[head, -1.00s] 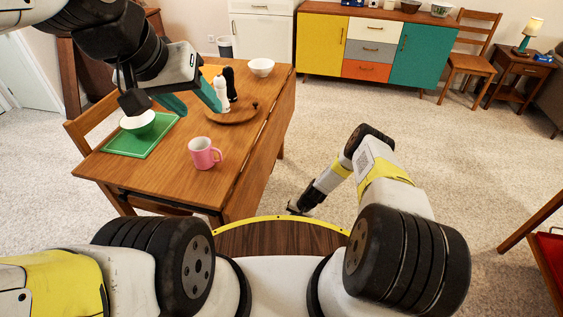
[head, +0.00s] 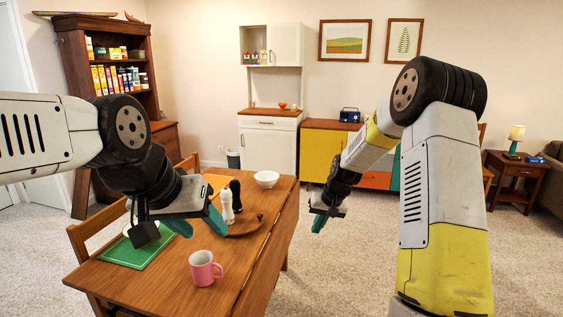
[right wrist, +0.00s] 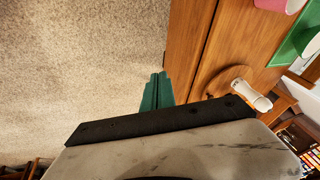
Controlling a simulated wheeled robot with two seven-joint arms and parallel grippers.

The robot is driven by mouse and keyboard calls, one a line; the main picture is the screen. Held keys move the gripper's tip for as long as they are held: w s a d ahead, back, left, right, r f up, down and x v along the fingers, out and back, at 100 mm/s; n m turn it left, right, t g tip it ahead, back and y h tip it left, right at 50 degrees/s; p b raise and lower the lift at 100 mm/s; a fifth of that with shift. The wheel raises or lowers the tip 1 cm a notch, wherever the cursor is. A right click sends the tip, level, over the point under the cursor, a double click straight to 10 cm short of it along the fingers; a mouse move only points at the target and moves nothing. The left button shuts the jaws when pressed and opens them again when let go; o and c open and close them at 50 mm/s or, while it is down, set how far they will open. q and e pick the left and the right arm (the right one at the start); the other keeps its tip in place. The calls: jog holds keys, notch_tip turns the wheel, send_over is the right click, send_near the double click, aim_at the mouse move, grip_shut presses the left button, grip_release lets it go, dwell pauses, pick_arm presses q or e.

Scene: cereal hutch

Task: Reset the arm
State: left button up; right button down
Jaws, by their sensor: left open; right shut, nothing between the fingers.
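My left gripper (head: 196,225) is in the head view, with its teal fingers apart above the wooden table (head: 160,285). Nothing is between them. My right arm is raised on the right of the head view. My right gripper (head: 320,222) points down beyond the table's right edge, over open carpet. In the right wrist view its teal fingers (right wrist: 157,90) are together with nothing between them, beside the table edge.
On the table are a pink mug (head: 203,270), a green mat (head: 135,252), a round wooden board (head: 245,228) with white and black shakers, and a white bowl (head: 266,179). A bookcase (head: 75,60) and a white hutch (head: 268,140) stand behind. Carpet at right is clear.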

jog(key=s+d+r+t, duration=0.1)
jog(key=s+r+t, duration=0.1)
jog(key=s+r, duration=1.7)
jog(key=s, duration=0.5)
jog(key=s+d+r+t, duration=0.1)
jog(key=s+r, duration=0.2)
jog(key=s, duration=0.5)
jog(key=shift+s+d+r+h, duration=0.25)
jog(key=shift+s+r+h, duration=0.05)
jog(key=shift+r, duration=0.05)
